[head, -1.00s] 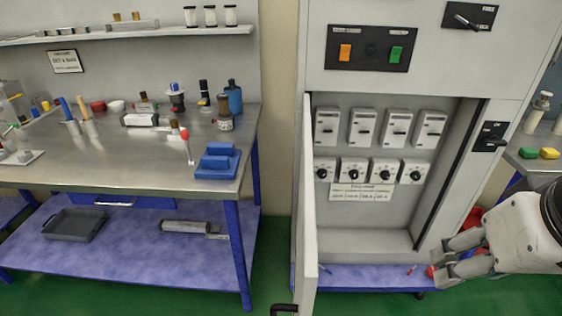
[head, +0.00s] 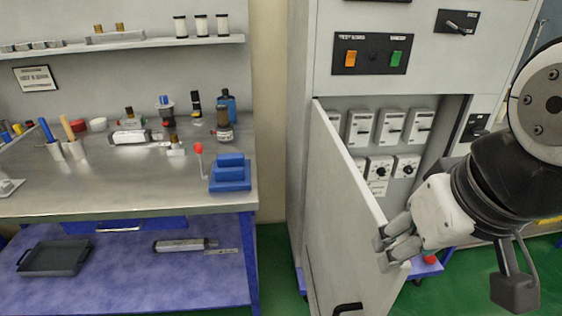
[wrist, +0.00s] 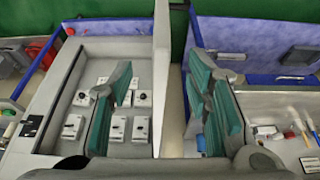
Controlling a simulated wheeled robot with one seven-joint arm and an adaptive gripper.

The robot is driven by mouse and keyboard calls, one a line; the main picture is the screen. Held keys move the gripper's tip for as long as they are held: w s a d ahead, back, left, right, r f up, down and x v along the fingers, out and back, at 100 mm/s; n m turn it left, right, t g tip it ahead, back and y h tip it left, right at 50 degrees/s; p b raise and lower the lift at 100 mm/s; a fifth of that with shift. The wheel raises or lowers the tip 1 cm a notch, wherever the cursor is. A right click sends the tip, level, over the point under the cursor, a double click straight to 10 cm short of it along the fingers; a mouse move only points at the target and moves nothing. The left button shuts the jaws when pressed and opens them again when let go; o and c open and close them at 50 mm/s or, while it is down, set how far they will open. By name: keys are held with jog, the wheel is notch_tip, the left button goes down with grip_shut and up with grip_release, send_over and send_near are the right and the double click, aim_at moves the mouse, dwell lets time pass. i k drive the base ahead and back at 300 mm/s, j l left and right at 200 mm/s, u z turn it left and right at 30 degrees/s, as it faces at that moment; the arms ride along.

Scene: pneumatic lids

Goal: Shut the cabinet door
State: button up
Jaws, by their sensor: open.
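The cabinet door (head: 345,195) is pale grey and stands partly open, hinged on the left of the grey cabinet (head: 425,50). It covers the left part of the interior; white switches (head: 390,126) still show to its right. A black handle (head: 348,307) is low on the door. My gripper (head: 390,243) is open at the door's right, free edge. In the wrist view the door (wrist: 163,60) appears nearly edge-on between the two spread fingers of my gripper (wrist: 160,85). I cannot tell whether either finger touches it.
A metal workbench (head: 110,200) with bottles and tools stands at the left, with a blue block (head: 230,175) near its right edge. A strip of green floor (head: 272,255) separates the bench from the cabinet. Another table lies behind my arm.

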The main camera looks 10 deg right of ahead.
aim_at(343, 276)
jog(key=k+j, duration=0.1)
jog(key=k, duration=0.45)
jog(key=k+j, duration=0.1)
jog(key=k, duration=0.4)
